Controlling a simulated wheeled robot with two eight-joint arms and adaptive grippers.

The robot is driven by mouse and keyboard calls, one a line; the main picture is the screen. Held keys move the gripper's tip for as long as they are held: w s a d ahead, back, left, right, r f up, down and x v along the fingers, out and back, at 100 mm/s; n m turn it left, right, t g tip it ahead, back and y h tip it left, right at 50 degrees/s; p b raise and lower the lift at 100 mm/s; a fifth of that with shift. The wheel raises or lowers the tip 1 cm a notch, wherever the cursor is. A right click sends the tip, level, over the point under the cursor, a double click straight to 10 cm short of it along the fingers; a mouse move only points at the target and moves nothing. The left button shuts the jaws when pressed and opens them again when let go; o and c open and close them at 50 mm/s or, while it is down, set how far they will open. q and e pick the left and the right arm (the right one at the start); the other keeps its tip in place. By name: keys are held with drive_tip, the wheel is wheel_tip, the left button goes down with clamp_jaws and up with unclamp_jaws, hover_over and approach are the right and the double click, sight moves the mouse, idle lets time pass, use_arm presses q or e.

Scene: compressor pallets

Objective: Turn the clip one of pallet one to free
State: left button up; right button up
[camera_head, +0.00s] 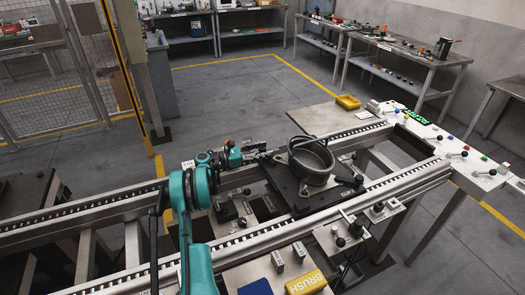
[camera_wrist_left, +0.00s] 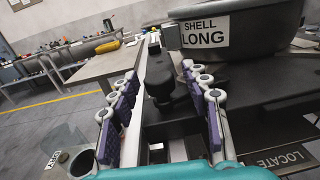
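A black pallet plate (camera_head: 285,187) lies across the rails and bears a dark round shell (camera_head: 318,158). In the left wrist view the shell (camera_wrist_left: 255,70) carries a label reading "SHELL LONG". A black clip with a rounded knob (camera_wrist_left: 160,82) stands at the pallet's near side in that view. My left gripper (camera_head: 258,153) is at the pallet's far-left edge in the head view. In the wrist view, its purple-padded fingers (camera_wrist_left: 160,70) are open, one on each side of the clip's knob, with gaps visible. My right gripper is not in view.
Toothed conveyor rails (camera_head: 385,188) run under the pallet. A panel with coloured knobs (camera_head: 480,165) is at the right.

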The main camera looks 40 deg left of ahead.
use_arm(q)
drive_tip(key=v, duration=1.2)
